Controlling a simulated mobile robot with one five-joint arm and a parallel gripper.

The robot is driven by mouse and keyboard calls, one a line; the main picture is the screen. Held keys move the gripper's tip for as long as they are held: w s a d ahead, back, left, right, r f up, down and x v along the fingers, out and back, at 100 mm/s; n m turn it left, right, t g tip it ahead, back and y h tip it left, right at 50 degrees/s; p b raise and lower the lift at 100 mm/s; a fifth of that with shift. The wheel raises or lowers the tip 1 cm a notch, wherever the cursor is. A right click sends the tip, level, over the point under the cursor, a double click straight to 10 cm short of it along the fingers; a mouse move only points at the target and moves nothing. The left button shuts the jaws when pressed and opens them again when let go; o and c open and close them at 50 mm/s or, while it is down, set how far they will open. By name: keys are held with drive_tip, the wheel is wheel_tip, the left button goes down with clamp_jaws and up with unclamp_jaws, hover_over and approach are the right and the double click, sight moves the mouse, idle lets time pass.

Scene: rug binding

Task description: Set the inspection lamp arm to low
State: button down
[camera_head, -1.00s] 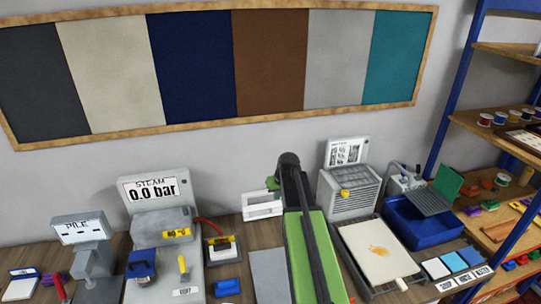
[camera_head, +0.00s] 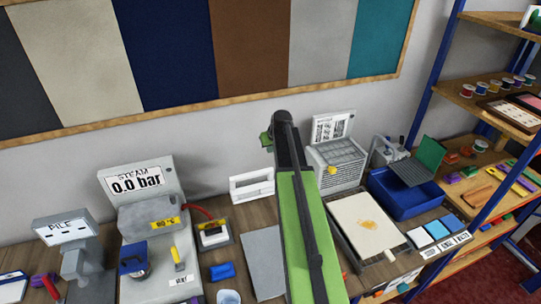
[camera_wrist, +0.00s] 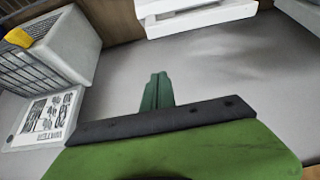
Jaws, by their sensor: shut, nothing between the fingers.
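No part is plainly recognisable as an inspection lamp arm. A small grey device (camera_head: 391,151) with a thin curved stem stands behind the blue bin at the back right in the head view; I cannot tell whether it is the lamp, nor its height setting. My gripper (camera_wrist: 156,92) shows in the wrist view with its green fingers shut together and empty.
The slatted box has a yellow knob. A white frame (camera_head: 252,185) stands left of my arm, the steam unit (camera_head: 137,182) farther left. A tray with a stained cream pad (camera_head: 366,224) and a blue bin (camera_head: 404,194) lie to the right. A shelf rack stands far right.

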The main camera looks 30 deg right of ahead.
drive_tip(key=b+x, duration=0.8)
drive_tip(key=x, duration=0.1)
drive_tip(key=s, duration=0.1)
drive_tip(key=s+a, duration=0.1)
drive_tip(key=s, duration=0.2)
drive_tip(key=shift+a+f, duration=0.15)
drive_tip(key=shift+f, duration=0.1)
drive_tip(key=shift+w+f, duration=0.1)
